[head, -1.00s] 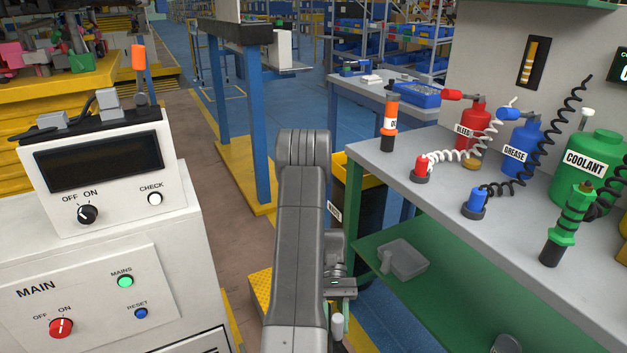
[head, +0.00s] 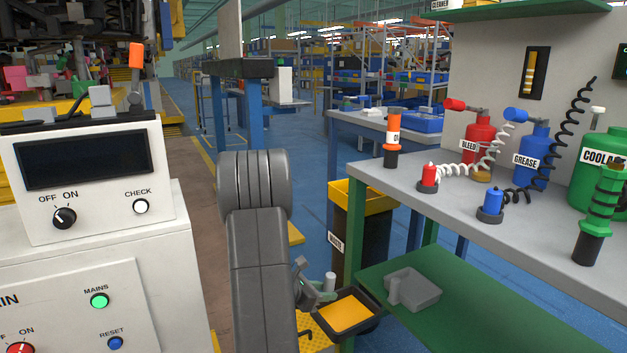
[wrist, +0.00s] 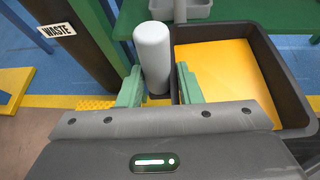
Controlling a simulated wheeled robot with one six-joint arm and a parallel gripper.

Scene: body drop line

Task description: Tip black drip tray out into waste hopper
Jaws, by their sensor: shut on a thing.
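The black drip tray (head: 366,306) is held beside my arm in the head view, low in front of the green bench. It looks about level, with a flat yellow-orange layer inside. In the wrist view the tray (wrist: 283,80) fills the right side, and its pale grey upright handle (wrist: 153,55) stands between my green fingers. My gripper (wrist: 158,86) is shut on this handle; it also shows in the head view (head: 320,291). The waste hopper (head: 378,202), black with a yellow rim, stands just beyond the tray. Its WASTE label (wrist: 57,30) shows in the wrist view.
The green lower shelf (head: 470,310) with a grey bin (head: 415,288) is close to the tray's right. The grey bench top (head: 440,200) above holds bottles and hand tools. A white control cabinet (head: 95,230) stands left of my arm.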

